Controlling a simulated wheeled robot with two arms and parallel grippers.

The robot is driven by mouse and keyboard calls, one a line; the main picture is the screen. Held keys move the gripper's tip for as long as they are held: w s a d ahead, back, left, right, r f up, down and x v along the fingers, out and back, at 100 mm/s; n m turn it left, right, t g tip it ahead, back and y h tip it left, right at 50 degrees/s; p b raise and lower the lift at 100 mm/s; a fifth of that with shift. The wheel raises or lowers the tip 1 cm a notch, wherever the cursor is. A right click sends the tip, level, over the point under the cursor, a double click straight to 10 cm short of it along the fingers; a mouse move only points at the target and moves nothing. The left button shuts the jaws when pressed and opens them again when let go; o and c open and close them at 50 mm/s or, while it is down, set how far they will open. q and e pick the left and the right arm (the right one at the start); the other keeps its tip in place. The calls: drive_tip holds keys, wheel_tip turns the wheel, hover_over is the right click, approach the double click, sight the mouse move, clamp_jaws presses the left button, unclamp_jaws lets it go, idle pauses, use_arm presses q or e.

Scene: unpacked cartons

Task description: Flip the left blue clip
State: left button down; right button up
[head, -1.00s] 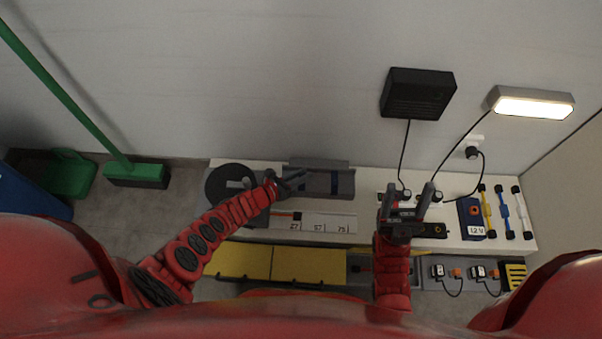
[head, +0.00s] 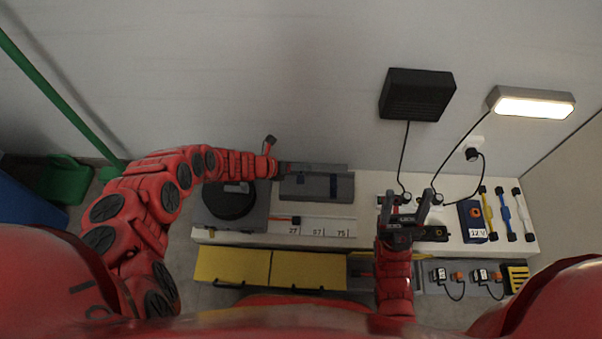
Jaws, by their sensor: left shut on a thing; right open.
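A grey case (head: 316,190) lies at the back of the white bench, with a grey strip standing along its back edge. The left blue clip (head: 300,179) shows as a small dark blue patch on the case. The right blue clip (head: 334,187) is clearer. My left gripper (head: 308,168) reaches in from the left, low along the back edge of the case. Its fingers blend with the grey strip, but it appears shut on the left blue clip. My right gripper (head: 411,207) is open and empty above the right part of the bench.
A black disc (head: 231,202) on a grey base is left of the case. Under my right gripper is a black device (head: 432,232). A 12 V box (head: 472,221) and coloured bars stand right. Yellow bins (head: 298,269) are in front. A wall with a lamp (head: 533,106) is behind.

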use_arm(q)
drive_tip(key=shift+w+f, duration=0.15)
drive_tip(key=shift+w+g+b, duration=0.2)
drive_tip(key=shift+g+b, duration=0.2)
drive_tip(key=shift+b, duration=0.25)
drive_tip(key=shift+r+n, duration=0.2)
drive_tip(key=shift+n, duration=0.1)
drive_tip(key=c, duration=0.7)
unclamp_jaws()
